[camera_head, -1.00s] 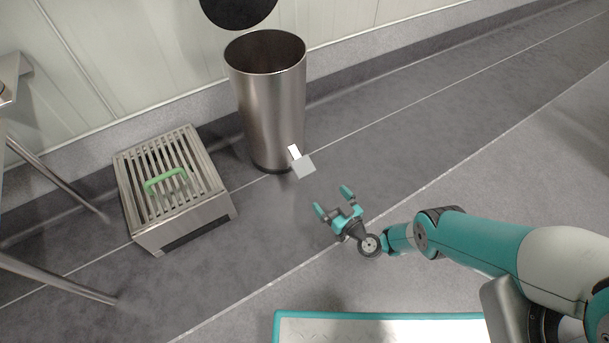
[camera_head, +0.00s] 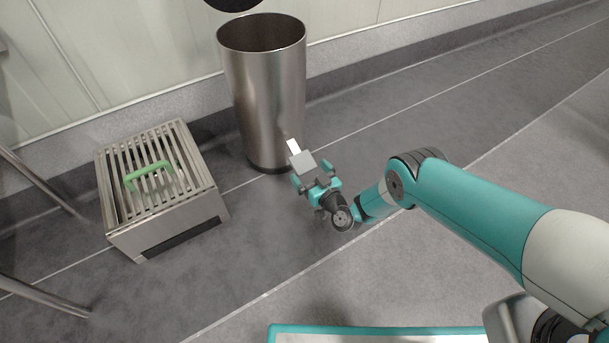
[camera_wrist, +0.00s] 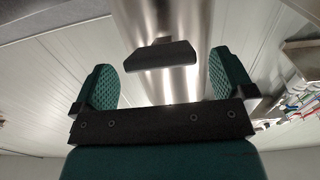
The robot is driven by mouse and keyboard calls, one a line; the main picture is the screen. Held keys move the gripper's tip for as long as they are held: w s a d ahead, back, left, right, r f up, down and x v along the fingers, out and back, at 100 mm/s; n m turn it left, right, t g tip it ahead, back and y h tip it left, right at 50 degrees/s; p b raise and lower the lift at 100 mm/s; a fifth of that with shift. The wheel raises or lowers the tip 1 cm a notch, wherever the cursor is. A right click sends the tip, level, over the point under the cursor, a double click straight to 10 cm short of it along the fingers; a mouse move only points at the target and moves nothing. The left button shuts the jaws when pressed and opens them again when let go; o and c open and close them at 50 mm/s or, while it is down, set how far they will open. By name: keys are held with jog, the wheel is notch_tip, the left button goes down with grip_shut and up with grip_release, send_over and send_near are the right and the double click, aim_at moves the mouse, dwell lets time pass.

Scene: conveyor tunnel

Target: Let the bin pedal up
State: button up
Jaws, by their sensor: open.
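A tall steel bin (camera_head: 264,95) stands by the wall, its dark lid (camera_head: 233,4) raised and partly cut off at the top of the head view. The bin pedal (camera_head: 303,162), a light grey plate on a white arm, sticks out at the bin's lower front. My gripper (camera_head: 312,184) is open at the pedal's near edge. In the wrist view the pedal (camera_wrist: 160,56) shows as a dark plate ahead of and between the open fingers (camera_wrist: 160,84), with the steel bin (camera_wrist: 181,20) behind it. I see no grip on the pedal.
A slatted metal box (camera_head: 165,190) with a green handle (camera_head: 149,176) stands on the floor left of the bin. Metal legs (camera_head: 42,182) stand at the far left. A teal-edged panel (camera_head: 375,333) lies at the bottom. The floor right of the bin is clear.

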aim_at(296, 150)
jog(key=shift+f+b+x, duration=0.2)
jog(key=shift+b+x, duration=0.6)
jog(key=shift+x, duration=0.3)
jog(key=shift+w+a+r+b, duration=0.2)
jog(key=shift+w+a+b, duration=0.15)
jog(key=shift+w, duration=0.1)
jog(key=c, duration=1.3)
jog(key=r+g+p, duration=0.1)
jog(key=r+g+h+p, duration=0.1)
jog(key=r+p, duration=0.1)
jog(key=r+g+h+p, duration=0.1)
jog(key=p, duration=0.1)
jog(key=shift+s+d+r, duration=0.2)
jog(key=shift+s+r, duration=0.05)
